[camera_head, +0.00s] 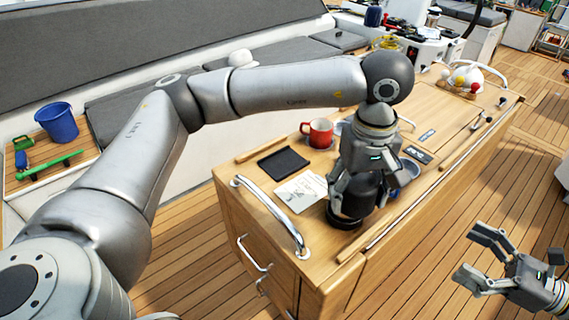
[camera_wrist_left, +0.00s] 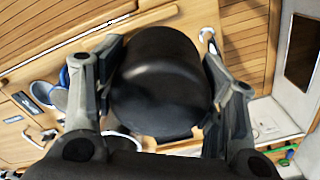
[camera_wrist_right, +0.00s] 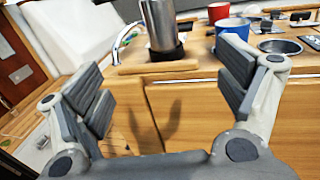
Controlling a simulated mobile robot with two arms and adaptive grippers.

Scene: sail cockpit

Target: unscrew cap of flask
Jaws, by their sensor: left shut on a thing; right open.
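The flask (camera_wrist_right: 160,25) is a steel cylinder in the right wrist view, standing upright in a black ring holder (camera_head: 345,218) on the wooden cockpit table. Its top is outside that view. My left gripper (camera_head: 356,183) comes down over the flask from above. It is shut on the broad black cap (camera_wrist_left: 165,80), which fills the space between its fingers in the left wrist view. In the head view the arm and fingers hide much of the flask. My right gripper (camera_head: 468,258) is open and empty, apart from the flask, beyond the table's side.
A red mug (camera_head: 318,133), a black pad (camera_head: 284,162) and a printed card (camera_head: 301,191) lie near the flask. A blue mug (camera_wrist_right: 232,25) and a metal bowl (camera_wrist_right: 280,47) stand nearby. A steel handrail (camera_head: 268,216) borders the table's end. Deck floor beside the table is clear.

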